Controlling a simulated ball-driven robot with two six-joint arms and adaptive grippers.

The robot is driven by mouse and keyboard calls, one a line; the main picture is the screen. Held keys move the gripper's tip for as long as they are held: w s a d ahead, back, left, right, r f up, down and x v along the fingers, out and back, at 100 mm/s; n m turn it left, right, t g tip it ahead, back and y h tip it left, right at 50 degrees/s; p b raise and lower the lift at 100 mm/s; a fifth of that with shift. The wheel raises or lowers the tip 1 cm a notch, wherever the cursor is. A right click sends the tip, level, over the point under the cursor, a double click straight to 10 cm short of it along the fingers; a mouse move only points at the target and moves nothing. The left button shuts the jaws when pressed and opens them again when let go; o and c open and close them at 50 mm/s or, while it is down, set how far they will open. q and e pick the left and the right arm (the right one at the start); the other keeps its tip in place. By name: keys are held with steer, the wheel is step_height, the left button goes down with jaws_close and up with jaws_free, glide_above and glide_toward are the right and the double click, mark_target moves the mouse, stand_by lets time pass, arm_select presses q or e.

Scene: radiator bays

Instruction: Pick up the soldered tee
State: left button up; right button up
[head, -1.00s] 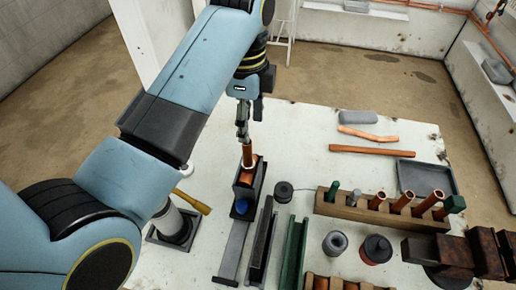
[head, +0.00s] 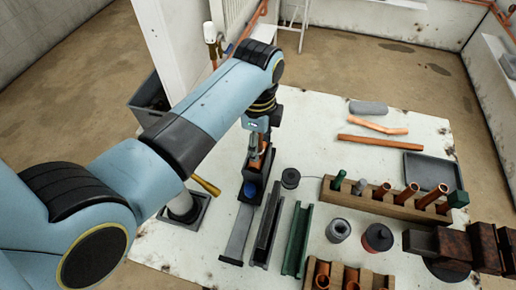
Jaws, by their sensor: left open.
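A copper piece, which looks like the soldered tee (head: 262,160), stands in a dark block-like holder (head: 250,188) with a blue knob on its front. Its upper part shows between the fingers; its lower part is mostly hidden by the holder and the gripper. My left gripper (head: 258,157) points down over the holder, with its fingers beside the copper piece. It is open; whether a finger touches the copper cannot be told. My right gripper is not in view.
A wooden rack (head: 372,201) with upright copper tubes stands right of the holder. Dark and green channels (head: 297,240) lie in front. The table's back left is clear.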

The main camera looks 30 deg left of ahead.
arm_select(q)
jaws_close()
stand_by(0.5)
